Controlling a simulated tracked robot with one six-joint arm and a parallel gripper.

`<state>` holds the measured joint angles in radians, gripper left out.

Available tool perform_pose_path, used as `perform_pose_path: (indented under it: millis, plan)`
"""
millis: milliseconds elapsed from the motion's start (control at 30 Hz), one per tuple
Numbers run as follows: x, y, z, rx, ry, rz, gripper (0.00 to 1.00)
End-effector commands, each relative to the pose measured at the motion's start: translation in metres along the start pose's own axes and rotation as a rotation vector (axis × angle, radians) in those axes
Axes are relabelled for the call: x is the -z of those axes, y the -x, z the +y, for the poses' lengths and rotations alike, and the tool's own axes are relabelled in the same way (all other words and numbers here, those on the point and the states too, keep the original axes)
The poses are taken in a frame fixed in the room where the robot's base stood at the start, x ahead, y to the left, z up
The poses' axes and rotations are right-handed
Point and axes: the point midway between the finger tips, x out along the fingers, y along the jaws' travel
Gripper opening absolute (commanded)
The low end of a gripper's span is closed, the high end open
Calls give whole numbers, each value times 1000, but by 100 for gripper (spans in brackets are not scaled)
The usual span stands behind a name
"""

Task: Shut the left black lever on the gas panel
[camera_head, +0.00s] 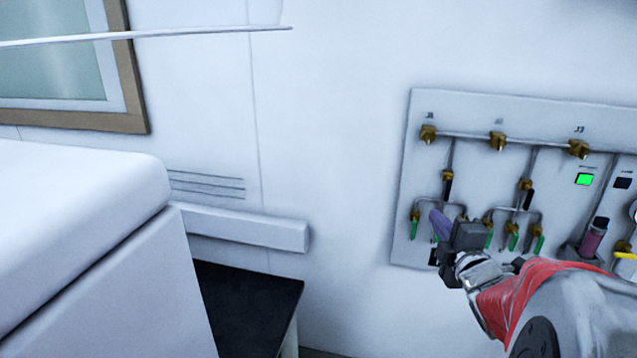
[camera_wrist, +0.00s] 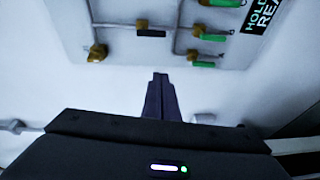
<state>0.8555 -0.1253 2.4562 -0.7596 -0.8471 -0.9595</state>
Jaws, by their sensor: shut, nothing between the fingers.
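The gas panel (camera_head: 470,108) hangs on the white wall at the right of the head view. Its left black lever (camera_head: 447,187) lies along the left vertical pipe, below a brass fitting. A second black lever (camera_head: 528,197) sits on the middle pipe. My gripper (camera_head: 436,216) is shut and empty, in front of the panel's lower left, below the left black lever in the picture. It hides part of the lower left pipes. In the wrist view its purple fingers (camera_wrist: 160,80) are together, apart from a black lever (camera_wrist: 151,33), which looks like the left one.
Green levers (camera_head: 415,228) line the lower pipes close to my fingers; some show in the wrist view (camera_wrist: 212,38). A lit green indicator (camera_head: 584,179) is to the right. A white cabinet (camera_head: 80,220) and a dark-topped table (camera_head: 245,300) stand left. Wall between is bare.

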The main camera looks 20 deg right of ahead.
Motion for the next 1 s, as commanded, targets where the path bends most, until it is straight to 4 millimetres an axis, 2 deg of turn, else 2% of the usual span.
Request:
perform_pose_path:
  millis: [33,167,667,867,1000]
  plan:
    - [-7,2,-1,-16,26,11,0]
    - [-12,4,0,-50,76,41,0]
    - [-11,2,1,-60,90,51,0]
    - [-9,-15,2,-60,89,53,0]
    - [-8,-35,3,-59,89,53,0]
